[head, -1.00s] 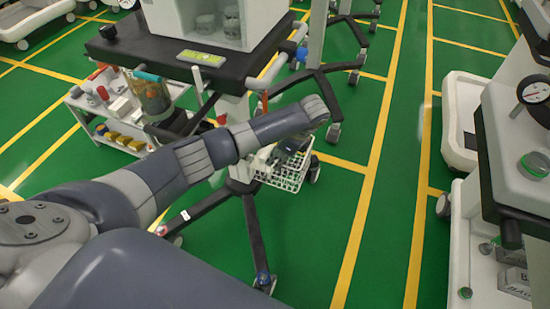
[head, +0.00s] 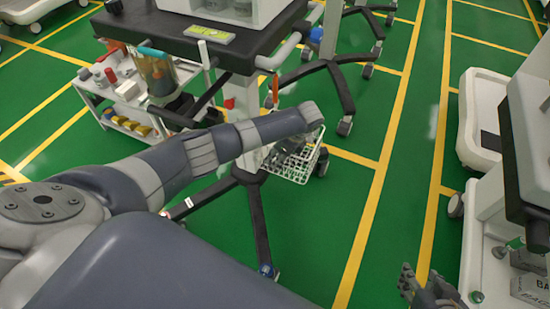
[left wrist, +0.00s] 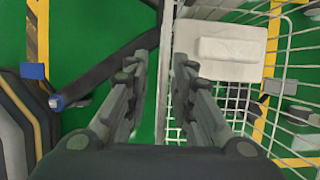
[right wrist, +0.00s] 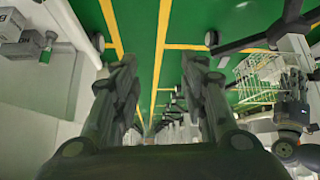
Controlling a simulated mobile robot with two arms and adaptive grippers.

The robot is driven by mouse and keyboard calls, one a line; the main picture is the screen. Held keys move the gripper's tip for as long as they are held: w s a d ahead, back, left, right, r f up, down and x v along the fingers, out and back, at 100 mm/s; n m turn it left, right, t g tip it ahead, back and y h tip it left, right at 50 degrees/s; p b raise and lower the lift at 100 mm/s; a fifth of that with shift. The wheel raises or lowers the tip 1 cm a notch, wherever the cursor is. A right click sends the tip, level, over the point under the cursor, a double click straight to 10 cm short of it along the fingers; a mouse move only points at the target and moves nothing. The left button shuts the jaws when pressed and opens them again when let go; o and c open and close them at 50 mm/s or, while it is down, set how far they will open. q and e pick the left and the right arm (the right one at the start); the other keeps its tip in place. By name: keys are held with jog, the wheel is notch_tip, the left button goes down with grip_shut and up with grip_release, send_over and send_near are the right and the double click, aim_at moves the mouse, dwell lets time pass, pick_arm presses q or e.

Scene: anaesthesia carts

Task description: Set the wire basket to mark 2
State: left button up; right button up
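The white wire basket (head: 298,168) hangs low at the near cart's post in the head view, with items inside. It also shows in the left wrist view (left wrist: 284,62) and at the right of the right wrist view (right wrist: 258,84). My left gripper (left wrist: 161,62) is open, its fingers apart at the basket's side; a thin white upright edge shows between them. I cannot tell whether they touch it. In the head view my forearm largely hides this gripper. My right gripper (right wrist: 160,64) is open and empty, away from the basket; it shows at the head view's lower right (head: 428,288). I cannot make out mark 2.
The near cart's dark top (head: 200,45) overhangs above my left arm, and its dark splayed legs (head: 257,225) reach across the green floor. A white shelf unit (head: 120,105) stands left. Another cart (head: 485,225) stands right. The floor aisle with yellow lines (head: 378,190) is clear.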

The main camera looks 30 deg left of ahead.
pick_arm(q)
jog(key=shift+a+f, duration=0.15)
jog(key=shift+f, duration=0.1)
pick_arm(e)
jog(key=shift+w+a+r, duration=0.15)
jog(key=shift+w+r, duration=0.1)
jog(key=shift+w, duration=0.25)
pick_arm(q)
grip_shut()
notch_tip(320, 180, down, 5)
jog(key=b, duration=0.2)
jog(key=shift+s+b, duration=0.1)
jog(key=shift+b, duration=0.25)
pick_arm(e)
jog(key=w+a+r+t+y, duration=0.2)
jog(key=w+a+r+t, duration=0.1)
jog(key=w+r+t, duration=0.4)
notch_tip(320, 180, up, 3)
jog(key=shift+w+a+r, duration=0.1)
jog(key=shift+w+a, duration=0.1)
jog(key=shift+w, duration=0.15)
